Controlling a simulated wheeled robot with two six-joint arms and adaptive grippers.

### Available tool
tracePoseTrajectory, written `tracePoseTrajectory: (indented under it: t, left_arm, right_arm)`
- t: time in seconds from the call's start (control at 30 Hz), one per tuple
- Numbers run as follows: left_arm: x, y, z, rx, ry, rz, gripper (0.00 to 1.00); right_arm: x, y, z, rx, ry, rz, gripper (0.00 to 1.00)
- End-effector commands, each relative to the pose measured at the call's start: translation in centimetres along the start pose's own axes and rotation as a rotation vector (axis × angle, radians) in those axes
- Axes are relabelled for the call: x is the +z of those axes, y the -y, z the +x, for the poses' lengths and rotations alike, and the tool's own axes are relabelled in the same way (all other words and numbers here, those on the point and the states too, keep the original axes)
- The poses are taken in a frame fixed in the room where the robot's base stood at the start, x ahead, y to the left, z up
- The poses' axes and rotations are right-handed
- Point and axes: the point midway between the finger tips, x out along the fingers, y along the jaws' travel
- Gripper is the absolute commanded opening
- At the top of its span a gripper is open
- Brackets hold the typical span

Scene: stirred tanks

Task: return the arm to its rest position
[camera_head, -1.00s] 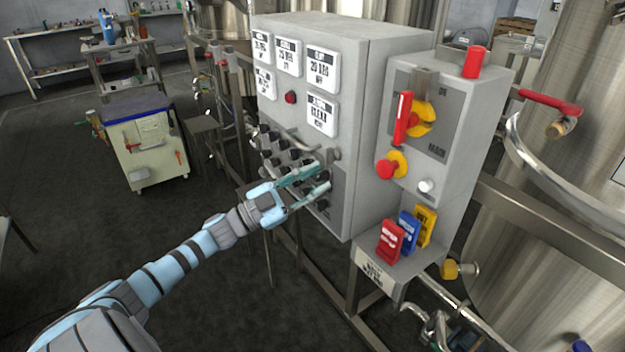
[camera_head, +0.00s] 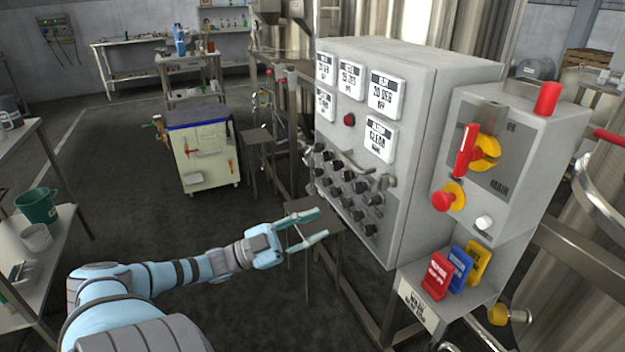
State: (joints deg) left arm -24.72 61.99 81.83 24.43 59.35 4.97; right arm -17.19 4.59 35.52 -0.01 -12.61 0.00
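My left arm comes in from the lower left. Its gripper (camera_head: 322,226) is open, with its two teal fingers apart and nothing between them. It is in the air to the left of the grey control panel (camera_head: 408,215), apart from the panel's black knobs (camera_head: 352,186). A small grey stool (camera_head: 318,217) shows behind the fingers. My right gripper is not in view.
The main switch box (camera_head: 500,190) with a red handle (camera_head: 465,150) stands right of the panel, with red, blue and yellow tags (camera_head: 458,268) below. A tool cart (camera_head: 203,160) stands behind. A shelf with a green bucket (camera_head: 37,206) is at left. Floor between is clear.

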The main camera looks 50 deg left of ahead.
Motion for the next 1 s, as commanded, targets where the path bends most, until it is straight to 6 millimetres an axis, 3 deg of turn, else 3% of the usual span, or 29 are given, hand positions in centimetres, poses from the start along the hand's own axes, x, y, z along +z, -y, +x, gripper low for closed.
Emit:
tracePoseTrajectory:
  t: [0.37, 0.47, 0.53, 0.57, 0.67, 0.7, 0.77, 0.8, 0.87, 0.9, 0.97, 1.0]
  left_arm:
    - [0.1, 0.0, 0.0, 0.0, 0.006, 0.002, 0.28]
    - [2.4, 0.0, -0.2, 0.003, 0.107, 0.022, 0.28]
    - [6.2, 0.5, -1.8, 0.004, 0.268, 0.063, 0.28]
    - [8.3, 0.7, -3.1, -0.004, 0.353, 0.078, 0.28]
    - [15.7, 0.4, -10.1, -0.063, 0.689, 0.093, 0.28]
    - [18.3, -0.5, -13.8, -0.089, 0.832, 0.083, 0.28]
    - [21.3, -2.7, -19.5, -0.121, 1.037, 0.051, 0.28]
    - [22.8, -4.9, -23.3, -0.136, 1.166, 0.02, 0.28]
    - [24.1, -9.0, -28.6, -0.146, 1.35, -0.039, 0.28]
    - [24.3, -12.3, -31.8, -0.144, 1.463, -0.085, 0.28]
    - [23.9, -17.8, -35.9, -0.128, 1.618, -0.164, 0.28]
    - [23.1, -21.8, -38.1, -0.11, 1.709, -0.221, 0.28]
  right_arm:
    - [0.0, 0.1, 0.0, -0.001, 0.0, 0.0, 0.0]
    - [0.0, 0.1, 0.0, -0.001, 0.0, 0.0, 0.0]
    - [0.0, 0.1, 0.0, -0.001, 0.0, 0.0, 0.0]
    - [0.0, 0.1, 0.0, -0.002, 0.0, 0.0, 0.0]
    - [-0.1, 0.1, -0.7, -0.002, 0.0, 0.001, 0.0]
    - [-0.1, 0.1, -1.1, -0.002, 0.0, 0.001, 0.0]
    - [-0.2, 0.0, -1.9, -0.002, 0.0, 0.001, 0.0]
    - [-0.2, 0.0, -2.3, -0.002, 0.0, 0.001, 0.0]
    - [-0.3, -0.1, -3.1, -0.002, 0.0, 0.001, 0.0]
    - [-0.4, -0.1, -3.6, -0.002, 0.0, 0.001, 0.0]
    - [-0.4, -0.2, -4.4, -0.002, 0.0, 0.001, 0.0]
    - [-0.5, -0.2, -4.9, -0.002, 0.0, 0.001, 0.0]
